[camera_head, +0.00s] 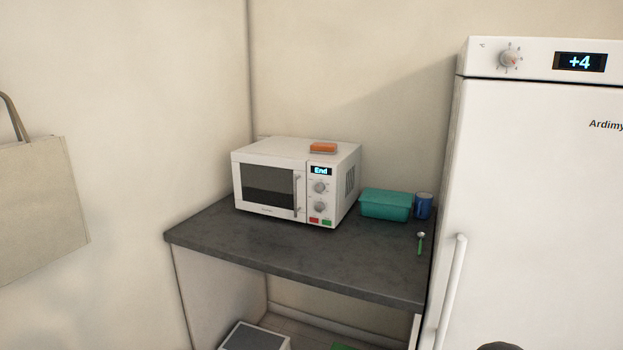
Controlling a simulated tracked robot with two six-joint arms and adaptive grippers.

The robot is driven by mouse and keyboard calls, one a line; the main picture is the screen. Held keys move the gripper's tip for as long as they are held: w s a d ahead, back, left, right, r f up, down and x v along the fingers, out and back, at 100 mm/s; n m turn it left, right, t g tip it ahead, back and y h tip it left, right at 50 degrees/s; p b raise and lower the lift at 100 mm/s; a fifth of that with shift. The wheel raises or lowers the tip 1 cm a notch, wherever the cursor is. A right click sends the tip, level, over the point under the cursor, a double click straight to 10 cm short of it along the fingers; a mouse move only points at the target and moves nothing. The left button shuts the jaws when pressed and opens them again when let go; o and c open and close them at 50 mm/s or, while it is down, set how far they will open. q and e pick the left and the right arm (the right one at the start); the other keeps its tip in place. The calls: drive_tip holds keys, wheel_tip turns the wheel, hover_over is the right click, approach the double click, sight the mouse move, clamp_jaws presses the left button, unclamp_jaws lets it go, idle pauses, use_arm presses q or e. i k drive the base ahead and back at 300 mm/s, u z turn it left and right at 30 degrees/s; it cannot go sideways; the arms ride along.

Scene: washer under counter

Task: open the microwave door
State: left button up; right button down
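The white microwave (283,181) stands at the back left of the dark counter, its front facing me and slightly left. Its door (268,187) has a dark window and is shut. The vertical door handle (297,193) is on the door's right side, beside the control panel. The panel has a display (320,171) reading "End", two knobs, and a red and a green button. Neither gripper can be made out. A dark rounded shape is cut off at the bottom edge, right of centre; I cannot tell what it is.
An orange block (323,147) lies on the microwave. A teal container (385,205), a blue cup (424,206) and a green-handled spoon (420,243) are on the right of the counter (300,250), whose front is clear. A white fridge (540,190) stands right; a bag (38,208) hangs left.

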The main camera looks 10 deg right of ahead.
sight(274, 186)
drive_tip(key=z, duration=0.05)
drive_tip(key=k, duration=0.6)
drive_tip(key=u, duration=0.4)
drive_tip(key=i, duration=1.4)
drive_tip(key=z, duration=0.4)
